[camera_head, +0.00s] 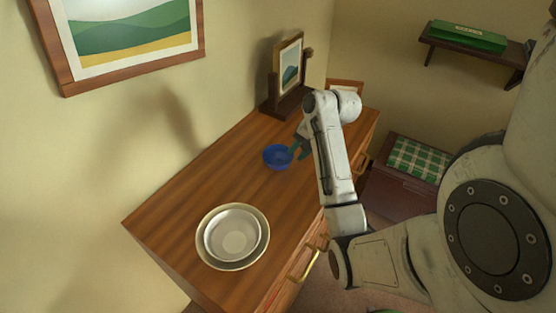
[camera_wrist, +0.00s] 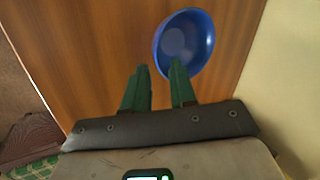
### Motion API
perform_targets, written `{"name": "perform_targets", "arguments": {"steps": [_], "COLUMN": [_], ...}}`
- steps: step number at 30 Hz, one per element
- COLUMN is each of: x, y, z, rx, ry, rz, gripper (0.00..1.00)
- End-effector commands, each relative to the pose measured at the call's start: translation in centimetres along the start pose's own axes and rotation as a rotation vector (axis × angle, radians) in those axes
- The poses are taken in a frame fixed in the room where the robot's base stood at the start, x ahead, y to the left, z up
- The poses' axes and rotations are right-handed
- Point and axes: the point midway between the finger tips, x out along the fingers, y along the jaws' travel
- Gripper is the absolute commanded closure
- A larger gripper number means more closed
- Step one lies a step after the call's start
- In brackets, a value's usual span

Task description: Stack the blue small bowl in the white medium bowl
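The blue small bowl (camera_head: 277,157) sits upright on the wooden dresser top, at the middle of the head view. It also shows in the wrist view (camera_wrist: 184,42), just beyond my fingertips. The white medium bowl (camera_head: 232,235) rests inside a larger cream bowl with a golden rim (camera_head: 262,251) at the near end of the dresser. My gripper (camera_wrist: 158,68) has green fingers standing apart with a gap between them. Its right finger overlaps the blue bowl's near rim in the wrist view; I cannot tell whether it touches. Nothing is held.
The dresser top (camera_head: 205,180) is clear between the blue bowl and the nested bowls. A framed picture on a dark stand (camera_head: 288,70) stands at the far end by the wall. A wall shelf holds a green box (camera_head: 467,36). A green checked cloth (camera_head: 418,160) lies low at right.

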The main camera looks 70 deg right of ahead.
Motion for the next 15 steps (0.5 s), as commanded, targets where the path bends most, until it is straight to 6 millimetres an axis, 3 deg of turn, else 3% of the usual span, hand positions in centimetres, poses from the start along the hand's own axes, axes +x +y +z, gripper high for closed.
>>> {"name": "perform_targets", "arguments": {"steps": [9, 15], "x": [4.2, 4.8], "y": [0.3, 0.3], "z": [0.0, 0.0], "rx": [0.001, 0.0], "ry": [-0.001, 0.0], "rz": [0.001, 0.0], "gripper": [0.74, 0.74]}}
